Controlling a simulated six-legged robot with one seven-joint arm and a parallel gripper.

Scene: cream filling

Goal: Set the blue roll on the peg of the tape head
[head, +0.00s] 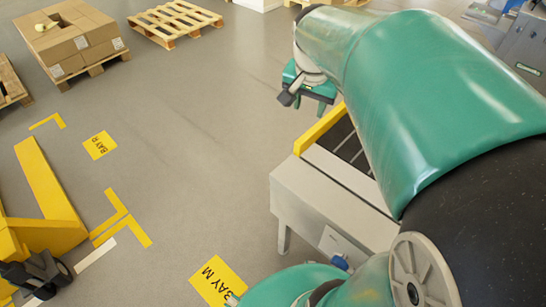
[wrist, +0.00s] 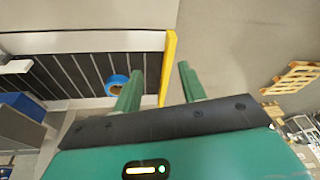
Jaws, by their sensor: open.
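The blue roll (wrist: 116,85) lies on the dark slatted bed of a conveyor (wrist: 72,76), near its yellow end bar (wrist: 169,62). Its right side is partly covered by one finger in the wrist view. My gripper (wrist: 160,68) is open and empty, with its fingers well apart. The yellow bar and floor show between the fingers, and the roll is left of that gap. In the head view my gripper (head: 308,96) hangs near the conveyor's yellow end, and the roll is hidden there. I cannot make out the tape head or its peg for certain.
The conveyor's pale side frame (head: 325,200) stands below my arm in the head view. A blue box (wrist: 22,106) is at the wrist view's left. Cartons (head: 75,38), a pallet (head: 175,22) and a yellow pallet truck (head: 45,200) stand apart. The middle floor is clear.

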